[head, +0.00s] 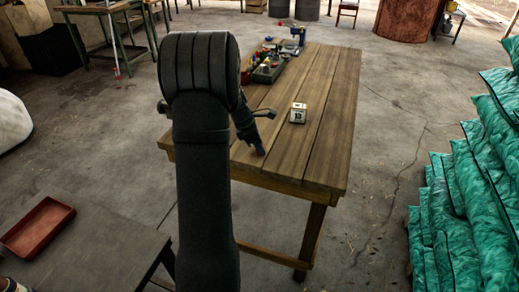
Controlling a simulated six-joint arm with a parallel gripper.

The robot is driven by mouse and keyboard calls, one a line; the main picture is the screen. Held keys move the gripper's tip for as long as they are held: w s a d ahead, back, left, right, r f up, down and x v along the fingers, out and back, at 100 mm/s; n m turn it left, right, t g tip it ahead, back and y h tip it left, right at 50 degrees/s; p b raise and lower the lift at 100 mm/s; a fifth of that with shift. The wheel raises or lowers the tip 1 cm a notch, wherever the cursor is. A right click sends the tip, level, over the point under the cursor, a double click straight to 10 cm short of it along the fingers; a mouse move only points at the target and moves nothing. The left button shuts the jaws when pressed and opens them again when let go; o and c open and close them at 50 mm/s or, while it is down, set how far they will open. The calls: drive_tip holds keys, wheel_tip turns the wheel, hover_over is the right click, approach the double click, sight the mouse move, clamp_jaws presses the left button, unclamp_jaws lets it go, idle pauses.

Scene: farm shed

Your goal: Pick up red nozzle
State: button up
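No red nozzle can be made out for certain in the head view. Small red spots show among the small items in and around the dark tray (257,76) on the far left part of the wooden table (325,95), too small to identify. My gripper (258,148) points down at the near left part of the table, in front of the tray. Its end looks dark and bluish, and its fingers are too small and dark to read. My own arm hides the table's left edge and part of the tray area.
A small white and brown box with dark markings (298,113) stands right of my gripper. The table's right side is clear. Green sacks (470,190) are stacked at right; a red tray (37,228) lies lower left.

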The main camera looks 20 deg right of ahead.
drive_tip(key=c, duration=0.4)
drive_tip(key=shift+r, duration=0.1)
drive_tip(key=shift+c, duration=0.2)
